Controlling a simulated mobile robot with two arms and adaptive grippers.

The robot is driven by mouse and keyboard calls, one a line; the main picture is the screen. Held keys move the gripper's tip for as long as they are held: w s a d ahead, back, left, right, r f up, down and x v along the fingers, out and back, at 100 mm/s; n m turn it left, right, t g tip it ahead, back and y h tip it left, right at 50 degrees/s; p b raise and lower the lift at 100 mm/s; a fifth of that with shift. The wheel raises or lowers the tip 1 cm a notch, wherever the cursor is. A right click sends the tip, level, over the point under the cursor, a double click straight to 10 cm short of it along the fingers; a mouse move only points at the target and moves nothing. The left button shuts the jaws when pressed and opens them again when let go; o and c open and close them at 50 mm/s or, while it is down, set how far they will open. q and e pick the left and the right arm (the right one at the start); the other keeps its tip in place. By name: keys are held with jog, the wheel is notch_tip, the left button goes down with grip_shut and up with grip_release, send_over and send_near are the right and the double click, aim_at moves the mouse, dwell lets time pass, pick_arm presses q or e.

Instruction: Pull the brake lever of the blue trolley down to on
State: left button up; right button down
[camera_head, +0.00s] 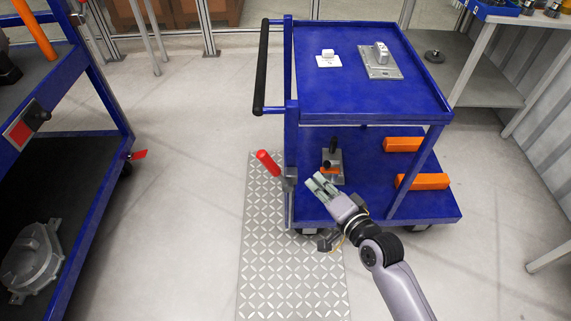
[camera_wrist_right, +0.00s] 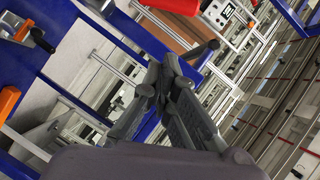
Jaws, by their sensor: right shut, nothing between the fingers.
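The blue trolley (camera_head: 345,95) stands right of centre in the head view. Its brake lever (camera_head: 268,162) has a red grip and sits at the trolley's left side, tilted up and to the left from a grey bracket (camera_head: 290,183). My right gripper (camera_head: 317,185) is shut and empty, right of the lever and apart from it, in front of the trolley's lower shelf. It also shows in the right wrist view (camera_wrist_right: 170,90), fingers together. My left gripper is not in view.
A black push handle (camera_head: 262,70) sticks out at the trolley's upper left. Orange blocks (camera_head: 422,181) and a small dark fixture (camera_head: 332,165) are on its lower shelf. Another blue cart (camera_head: 80,130) stands at the left. A patterned metal floor plate (camera_head: 270,265) lies between them, with clear floor around.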

aim_at(274, 170)
jog(key=s+a+f+x, duration=0.1)
jog(key=a+x, duration=0.1)
jog(key=x, duration=1)
jog(key=shift+a+b, duration=0.3)
jog(key=shift+b, duration=0.05)
